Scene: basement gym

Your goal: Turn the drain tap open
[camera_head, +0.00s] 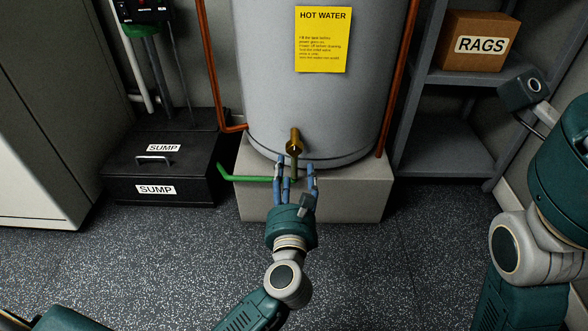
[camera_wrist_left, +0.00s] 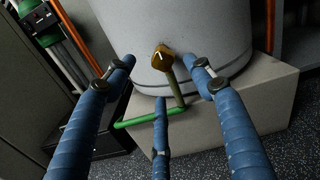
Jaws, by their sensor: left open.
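The brass drain tap (camera_head: 294,139) sticks out low on the front of the grey hot water tank (camera_head: 310,90). It also shows in the left wrist view (camera_wrist_left: 163,57), with a pale mark on its face. A green hose (camera_head: 250,178) hangs from the tap and bends left over the plinth. My left gripper (camera_head: 297,168) is open just below and in front of the tap, its blue fingers spread. In the left wrist view the tap lies between the fingertips, and I see no contact. My right arm is at the right edge; its gripper is not clearly visible.
The tank stands on a concrete plinth (camera_head: 265,203). A black sump box (camera_head: 160,170) sits to the left, beside a pale cabinet (camera_head: 50,120). Copper pipes flank the tank. A grey shelf (camera_head: 450,155) with a rags box (camera_head: 478,41) stands right. The speckled floor in front is clear.

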